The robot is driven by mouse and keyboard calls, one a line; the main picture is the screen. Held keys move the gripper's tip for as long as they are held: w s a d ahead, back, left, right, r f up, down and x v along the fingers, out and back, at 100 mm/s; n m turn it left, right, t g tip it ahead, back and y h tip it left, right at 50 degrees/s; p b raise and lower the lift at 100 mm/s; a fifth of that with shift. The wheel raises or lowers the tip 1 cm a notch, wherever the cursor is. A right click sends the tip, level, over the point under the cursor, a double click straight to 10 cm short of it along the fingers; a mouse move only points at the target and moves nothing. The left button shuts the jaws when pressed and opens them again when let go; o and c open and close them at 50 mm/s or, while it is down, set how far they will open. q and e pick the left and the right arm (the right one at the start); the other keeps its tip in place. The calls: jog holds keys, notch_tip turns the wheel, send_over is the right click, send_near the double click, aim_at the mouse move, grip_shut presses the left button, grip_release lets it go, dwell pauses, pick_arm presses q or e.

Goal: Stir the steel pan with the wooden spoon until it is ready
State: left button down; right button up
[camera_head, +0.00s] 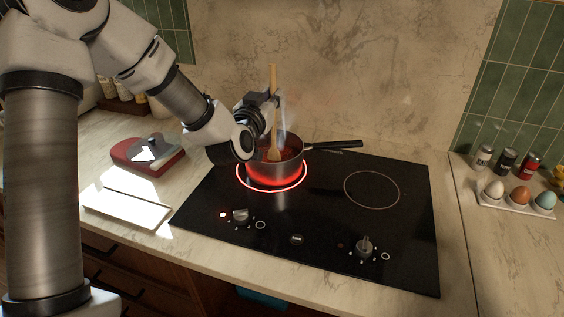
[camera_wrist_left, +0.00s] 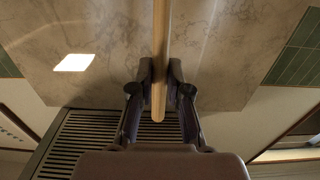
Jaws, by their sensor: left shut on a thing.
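The steel pan (camera_head: 290,172) stands on the glowing left burner of the black cooktop, its dark handle pointing right. Reddish contents show inside, and faint steam seems to rise from it. The wooden spoon (camera_head: 273,82) stands nearly upright with its lower end in the pan. My left gripper (camera_head: 277,101) is shut on the spoon's handle above the pan. In the left wrist view the left gripper (camera_wrist_left: 160,85) has its fingers on both sides of the spoon handle (camera_wrist_left: 161,40). My right gripper is not in view.
The black cooktop (camera_head: 320,220) has an empty right burner (camera_head: 372,189) and front knobs. A red-based object with a glass-like lid (camera_head: 148,152) and a pale board (camera_head: 128,205) lie on the left counter. Eggs in a white holder (camera_head: 515,202) and several small jars (camera_head: 506,161) stand at right.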

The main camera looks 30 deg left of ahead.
pick_arm(q)
jog(key=shift+a, duration=0.1)
jog(key=shift+r+p, duration=0.3)
notch_tip(320, 180, up, 13)
jog(key=p, duration=0.9)
jog(key=shift+p, duration=0.4)
jog(key=shift+r, duration=0.1)
